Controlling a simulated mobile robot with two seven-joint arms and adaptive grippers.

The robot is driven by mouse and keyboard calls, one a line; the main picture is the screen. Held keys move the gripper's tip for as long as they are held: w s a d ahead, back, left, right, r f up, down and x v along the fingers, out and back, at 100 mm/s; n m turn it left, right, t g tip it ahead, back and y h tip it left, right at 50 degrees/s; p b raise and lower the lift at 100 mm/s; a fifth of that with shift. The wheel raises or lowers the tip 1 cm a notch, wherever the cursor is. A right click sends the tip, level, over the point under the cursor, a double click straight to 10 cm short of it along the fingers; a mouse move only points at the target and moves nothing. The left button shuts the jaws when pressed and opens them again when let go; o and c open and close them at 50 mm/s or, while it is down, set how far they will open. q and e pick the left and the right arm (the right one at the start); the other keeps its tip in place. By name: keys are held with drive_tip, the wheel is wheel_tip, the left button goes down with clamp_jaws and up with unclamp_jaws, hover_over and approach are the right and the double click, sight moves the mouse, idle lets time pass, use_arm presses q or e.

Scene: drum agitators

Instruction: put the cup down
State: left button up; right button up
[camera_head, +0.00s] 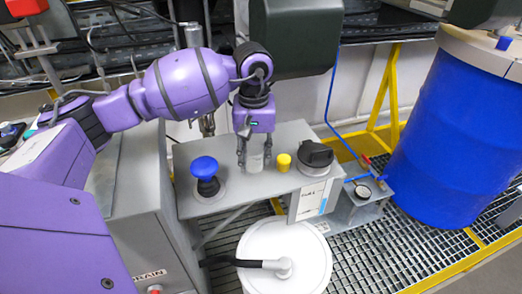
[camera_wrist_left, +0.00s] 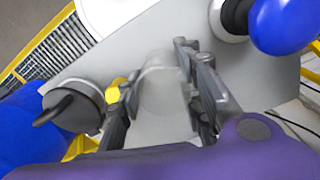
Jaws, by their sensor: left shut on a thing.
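A small pale, see-through cup (camera_head: 256,163) is at the grey bench top (camera_head: 228,208), between the blue knob and the yellow cap. My left gripper (camera_head: 254,147) points down with its fingers shut around the cup's sides. In the left wrist view the cup (camera_wrist_left: 161,88) shows between the two dark fingers of my left gripper (camera_wrist_left: 158,82). The cup looks upright. Its base is at or very close to the bench top; I cannot tell if it touches. My right gripper is not in view.
A blue mushroom knob (camera_head: 204,168) stands left of the cup. A yellow cap (camera_head: 284,162) and a black rotary knob (camera_head: 315,154) are to its right. A white lidded drum (camera_head: 300,250) is in front, and a large blue drum (camera_head: 450,135) stands at right. Bare bench top shows around the cup.

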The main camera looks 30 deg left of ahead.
sight(254, 165)
use_arm(q)
drive_tip(key=shift+w+a+f, duration=0.15)
drive_tip(key=shift+a+f, duration=0.15)
drive_tip(key=shift+f, duration=0.15)
drive_tip(key=shift+w+a+f, duration=0.15)
drive_tip(key=shift+f, duration=1.85)
drive_tip(key=o, duration=0.8)
drive_tip(key=shift+r, duration=0.1)
drive_tip(key=shift+c, duration=0.2)
